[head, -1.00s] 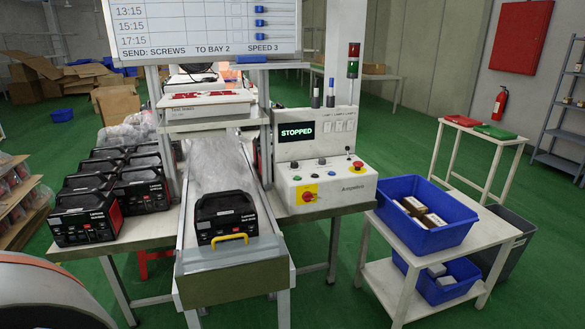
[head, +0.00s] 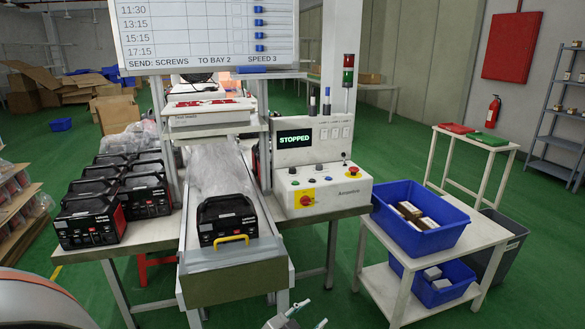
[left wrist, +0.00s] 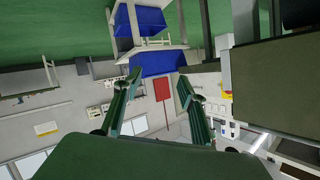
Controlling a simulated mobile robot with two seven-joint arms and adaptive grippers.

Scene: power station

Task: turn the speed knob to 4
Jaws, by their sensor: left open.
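The white control box (head: 322,189) stands right of the conveyor, its display (head: 294,138) reading STOPPED. Its sloped top carries several small knobs and buttons, including a red mushroom button (head: 347,170) and a red rotary switch on a yellow plate (head: 306,199). Which one is the speed knob, and its setting, is too small to read. My left gripper (head: 308,314) shows at the bottom edge, low and in front of the box, apart from it. In the left wrist view my gripper (left wrist: 158,75) has its fingers spread with nothing between them. My right gripper is not seen.
The conveyor (head: 235,284) holds a black power unit (head: 227,218) at its front end. Blue bins (head: 418,236) stand on a white cart (head: 482,232) to the right. A whiteboard (head: 208,30) above reads SPEED 3. Green floor (head: 335,292) is free between conveyor and cart.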

